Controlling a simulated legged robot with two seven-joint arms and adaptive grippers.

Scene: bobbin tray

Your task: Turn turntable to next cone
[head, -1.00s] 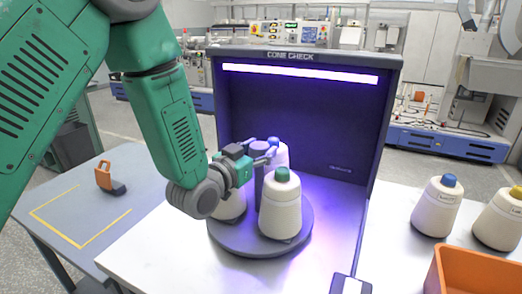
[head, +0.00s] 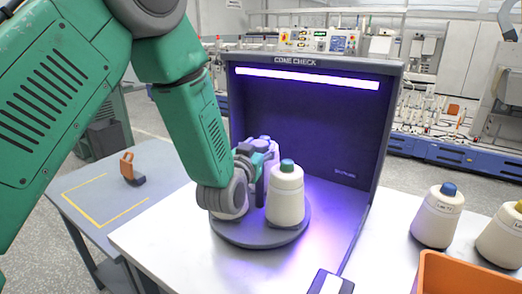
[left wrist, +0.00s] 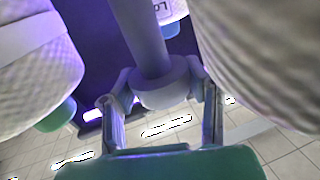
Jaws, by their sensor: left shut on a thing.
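The round grey turntable (head: 265,238) stands in front of the dark cone check booth. It carries cones around a grey centre post (head: 261,186). A cream cone with a green tip (head: 286,198) is at the right front. My left gripper (head: 263,158) is shut on the top of the post. In the left wrist view the post's round knob (left wrist: 165,88) sits between the two fingers, with cones on both sides. My right gripper is not in view.
The lit booth (head: 300,120) walls the back and right of the turntable. Cones with blue (head: 438,216) and yellow (head: 503,236) tips stand at the right, near an orange bin (head: 465,275). An orange and dark object (head: 130,170) lies on the left table.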

